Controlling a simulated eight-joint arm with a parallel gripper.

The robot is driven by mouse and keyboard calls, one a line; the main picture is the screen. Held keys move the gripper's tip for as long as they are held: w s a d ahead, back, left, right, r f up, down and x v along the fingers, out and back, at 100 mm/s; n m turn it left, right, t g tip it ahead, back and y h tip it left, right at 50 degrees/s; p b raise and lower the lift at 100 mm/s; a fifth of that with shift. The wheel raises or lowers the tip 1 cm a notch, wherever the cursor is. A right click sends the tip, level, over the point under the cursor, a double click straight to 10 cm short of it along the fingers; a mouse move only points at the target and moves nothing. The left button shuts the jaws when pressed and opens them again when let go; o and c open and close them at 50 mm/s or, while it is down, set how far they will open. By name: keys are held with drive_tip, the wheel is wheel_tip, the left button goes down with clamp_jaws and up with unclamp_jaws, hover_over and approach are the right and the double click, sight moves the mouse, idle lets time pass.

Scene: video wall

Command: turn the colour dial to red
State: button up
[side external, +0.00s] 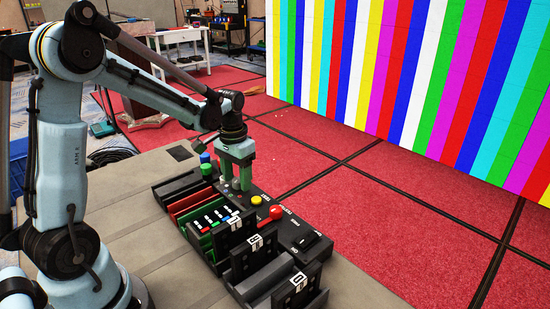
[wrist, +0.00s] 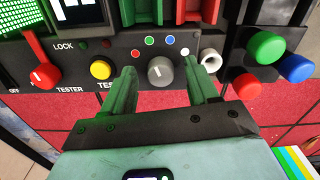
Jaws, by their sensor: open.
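The colour dial (wrist: 160,71) is a round grey knob with a pale mark on the black panel (wrist: 230,20), in the wrist view. Around its top are small red (wrist: 136,55), green (wrist: 149,41), blue (wrist: 168,40) and white (wrist: 185,51) dots. I cannot tell for sure which dot the mark points at. My gripper (wrist: 160,74) is open, its green fingers to the left and right of the dial, with gaps visible beside it. In the side view, my gripper (side external: 237,186) points down at the console and the dial is hidden.
Left of the dial are a yellow button (wrist: 101,68) and a red-handled tester knob (wrist: 42,75). A video wall (side external: 410,80) with coloured stripes stands behind red carpet (side external: 400,200).

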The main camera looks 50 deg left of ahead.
drive_tip(key=c, duration=1)
drive_tip(key=shift+c, duration=0.2)
drive_tip(key=shift+n, duration=0.3)
drive_tip(key=n, duration=0.3)
drive_tip(key=shift+n, duration=2)
drive_tip(key=shift+w, duration=0.1)
drive_tip(key=o, duration=1)
